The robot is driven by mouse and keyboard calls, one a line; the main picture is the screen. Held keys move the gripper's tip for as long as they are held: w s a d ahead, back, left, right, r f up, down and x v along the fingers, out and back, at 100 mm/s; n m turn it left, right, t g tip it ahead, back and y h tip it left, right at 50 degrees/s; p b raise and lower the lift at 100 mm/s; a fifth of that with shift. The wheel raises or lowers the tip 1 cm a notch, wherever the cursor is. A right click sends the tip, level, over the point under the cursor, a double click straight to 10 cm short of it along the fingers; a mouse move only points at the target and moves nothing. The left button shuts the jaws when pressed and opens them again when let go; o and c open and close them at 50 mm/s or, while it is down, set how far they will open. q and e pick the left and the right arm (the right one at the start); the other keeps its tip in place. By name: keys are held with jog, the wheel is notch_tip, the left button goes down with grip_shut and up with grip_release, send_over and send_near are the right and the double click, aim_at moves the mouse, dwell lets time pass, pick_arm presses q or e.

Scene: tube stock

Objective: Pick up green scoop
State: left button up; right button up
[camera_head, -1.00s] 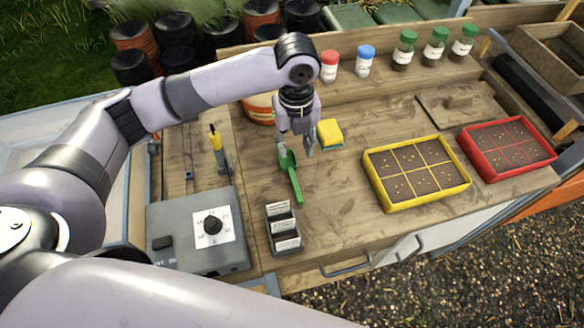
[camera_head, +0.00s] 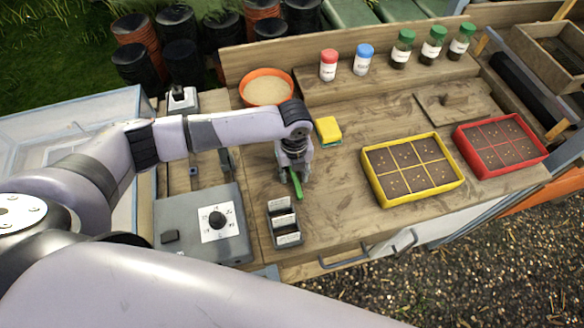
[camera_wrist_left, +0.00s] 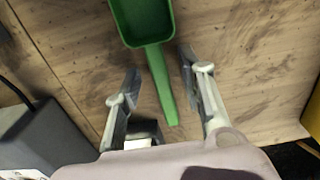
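The green scoop (camera_head: 297,184) lies on the wooden workbench, mostly hidden behind my left gripper in the head view; only its handle shows there. In the left wrist view the scoop (camera_wrist_left: 157,70) shows its bowl at the top and its handle pointing down between the fingers. My left gripper (camera_head: 293,180) is pointed down over the handle. In the left wrist view the left gripper (camera_wrist_left: 160,78) is open, with one finger on each side of the handle and a gap to both. My right gripper is not in view.
A grey box with a dial (camera_head: 195,232) and a label holder (camera_head: 284,222) stand close to the gripper. A yellow sponge (camera_head: 328,130) and an orange bowl (camera_head: 267,87) lie behind. Yellow (camera_head: 372,178) and red (camera_head: 462,150) seed trays are at right. Bench between is clear.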

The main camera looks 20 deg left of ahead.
aim_at(294, 175)
pick_arm(q)
jog(key=shift+c, duration=0.4)
jog(key=c, duration=0.4)
grip_shut()
jog(key=shift+r, duration=0.6)
notch_tip(294, 175, up, 19)
jog(key=b, duration=0.3)
